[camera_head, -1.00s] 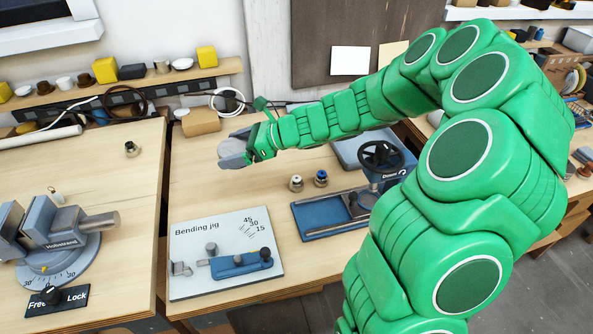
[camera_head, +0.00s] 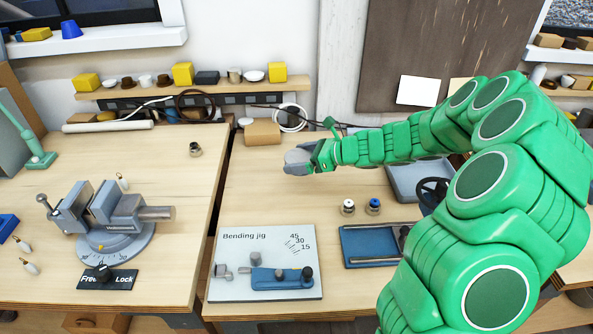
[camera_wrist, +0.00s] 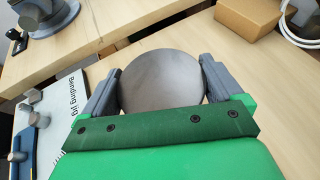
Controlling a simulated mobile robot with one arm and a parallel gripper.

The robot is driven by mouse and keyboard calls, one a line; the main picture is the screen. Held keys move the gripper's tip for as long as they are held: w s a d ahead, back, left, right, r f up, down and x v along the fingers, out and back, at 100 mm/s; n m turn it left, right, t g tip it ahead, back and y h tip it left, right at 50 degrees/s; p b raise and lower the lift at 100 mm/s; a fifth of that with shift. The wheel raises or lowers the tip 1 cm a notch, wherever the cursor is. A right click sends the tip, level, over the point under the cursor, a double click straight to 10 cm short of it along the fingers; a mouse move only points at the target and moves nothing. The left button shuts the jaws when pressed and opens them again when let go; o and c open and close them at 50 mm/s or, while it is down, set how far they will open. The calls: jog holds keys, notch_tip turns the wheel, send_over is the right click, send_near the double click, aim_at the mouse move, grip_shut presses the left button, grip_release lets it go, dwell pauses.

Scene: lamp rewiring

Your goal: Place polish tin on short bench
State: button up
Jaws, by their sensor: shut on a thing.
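My gripper (camera_head: 304,163) is shut on a round grey tin, the polish tin (camera_wrist: 162,80), which sits between its two grey fingers in the wrist view. In the head view the tin (camera_head: 296,156) is partly hidden by the fingers. The gripper is over the back part of the right-hand wooden bench (camera_head: 262,195); the exact height is hard to tell. A second wooden bench (camera_head: 180,180) stands to the left across a narrow gap. Which of the two is the short bench I cannot tell.
The right bench bears a bending jig board (camera_head: 265,240), two small fittings (camera_head: 360,206), a blue-based tool (camera_head: 370,247) and a cardboard box (camera_head: 262,133). The left bench bears a vise (camera_head: 115,220) and a small dark fitting (camera_head: 195,149). Its middle is largely clear.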

send_over(296, 178)
jog(key=s, duration=0.1)
notch_tip(296, 178, down, 5)
jog(key=shift+s+r, duration=0.1)
jog(key=shift+s, duration=0.05)
jog(key=shift+w+f, duration=0.55)
jog(key=shift+f, duration=1.7)
jog(key=shift+f, duration=0.15)
jog(key=o, duration=0.8)
jog(key=shift+r, duration=0.2)
jog(key=v, duration=1.2)
jog(key=shift+f, duration=0.1)
